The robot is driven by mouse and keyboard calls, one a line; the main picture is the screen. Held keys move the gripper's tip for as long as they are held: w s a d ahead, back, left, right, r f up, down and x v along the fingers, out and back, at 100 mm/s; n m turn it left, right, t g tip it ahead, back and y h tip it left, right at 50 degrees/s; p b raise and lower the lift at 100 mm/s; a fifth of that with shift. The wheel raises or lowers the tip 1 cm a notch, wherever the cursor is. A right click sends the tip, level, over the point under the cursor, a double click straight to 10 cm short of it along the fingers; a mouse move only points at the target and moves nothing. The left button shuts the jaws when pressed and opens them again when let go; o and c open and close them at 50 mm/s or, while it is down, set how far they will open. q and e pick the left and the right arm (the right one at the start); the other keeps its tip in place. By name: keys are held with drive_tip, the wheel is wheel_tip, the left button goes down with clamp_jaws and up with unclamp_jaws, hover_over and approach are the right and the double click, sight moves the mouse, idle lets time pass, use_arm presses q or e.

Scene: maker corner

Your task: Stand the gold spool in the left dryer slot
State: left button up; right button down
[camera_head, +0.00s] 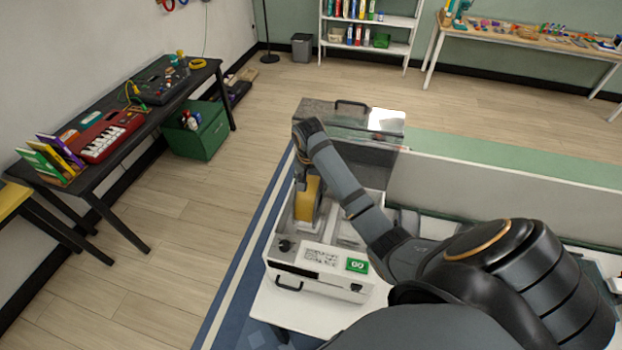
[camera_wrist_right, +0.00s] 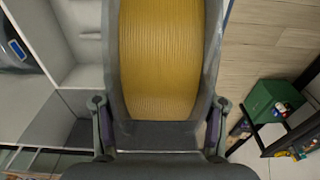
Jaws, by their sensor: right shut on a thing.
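The gold spool (camera_head: 307,198) has dark grey flanges and is upright, over the left part of the white dryer (camera_head: 322,289). In the right wrist view the spool's gold winding (camera_wrist_right: 160,55) fills the middle. My right gripper (camera_wrist_right: 158,112) is shut on the spool, with a finger on each side. In the head view it comes down from above at the left end of my arm. The spool hides the left slot, and I cannot tell whether its lower edge touches the slot floor. My left gripper is not in view.
The dryer's lid (camera_head: 345,135) stands open behind. A green GO button (camera_head: 357,265) and a front handle (camera_head: 289,285) are on the near side. A low divider panel (camera_head: 490,188) runs to the right. A black table (camera_head: 140,110) with a red keyboard stands at left.

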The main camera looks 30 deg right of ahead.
drive_tip(key=shift+s+a+f, duration=0.1)
drive_tip(key=shift+a+f, duration=0.15)
drive_tip(key=shift+f, duration=0.35)
drive_tip(key=shift+d+f+b, duration=0.2)
drive_tip(key=shift+f+b, duration=0.2)
drive_tip(key=shift+f, duration=0.35)
drive_tip(key=shift+a+r, duration=0.1)
drive_tip(key=shift+a, duration=0.05)
drive_tip(key=shift+f+p, duration=0.35)
drive_tip(key=shift+f, duration=0.05)
drive_tip(key=c, duration=0.7)
unclamp_jaws()
drive_tip(key=shift+c, duration=0.2)
drive_tip(key=o, duration=0.5)
drive_tip(key=shift+c, duration=0.2)
